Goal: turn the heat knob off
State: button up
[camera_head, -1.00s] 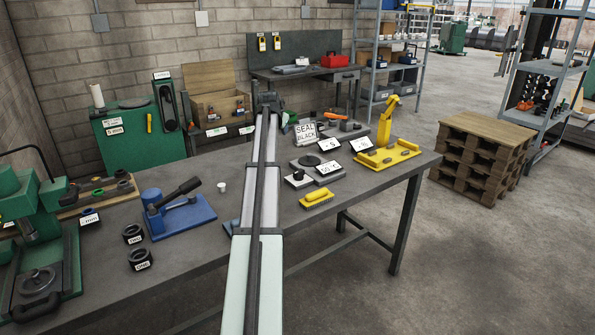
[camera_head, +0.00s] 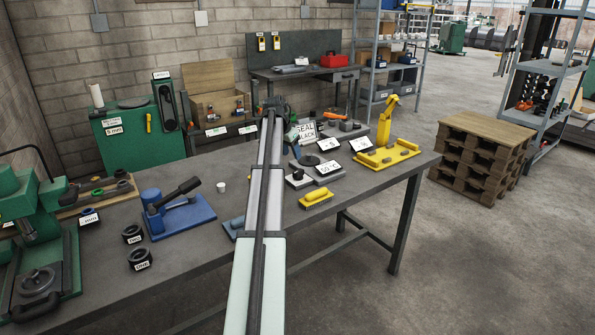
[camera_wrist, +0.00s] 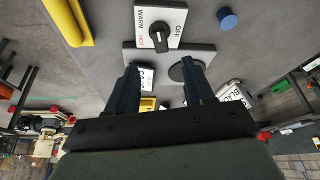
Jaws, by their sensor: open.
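The heat knob (camera_wrist: 160,38) is a black knob on a white plate marked WARM, HOT and OFF, seen at the top middle of the wrist view. OFF is on the right of the plate, WARM and HOT on the left. I cannot tell surely which mark the knob points at. In the head view the knob (camera_head: 297,175) sits on the heater at the right part of the bench. My gripper (camera_wrist: 161,80) is open and empty, with dark fingers apart, and the knob shows beyond the gap. In the head view my gripper is not clearly seen.
The heater's dark round plate (camera_wrist: 185,70) is beside the right finger. A yellow block (camera_head: 316,198) lies near the knob, and a yellow stand (camera_head: 388,155) is farther right. A blue round piece (camera_wrist: 227,18) lies right of the knob. A 50 °C sign (camera_head: 328,168) is close by.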

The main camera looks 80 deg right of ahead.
aim_at(298, 171)
jog(key=x, duration=1)
jog(key=shift+d+f, duration=0.2)
grip_shut()
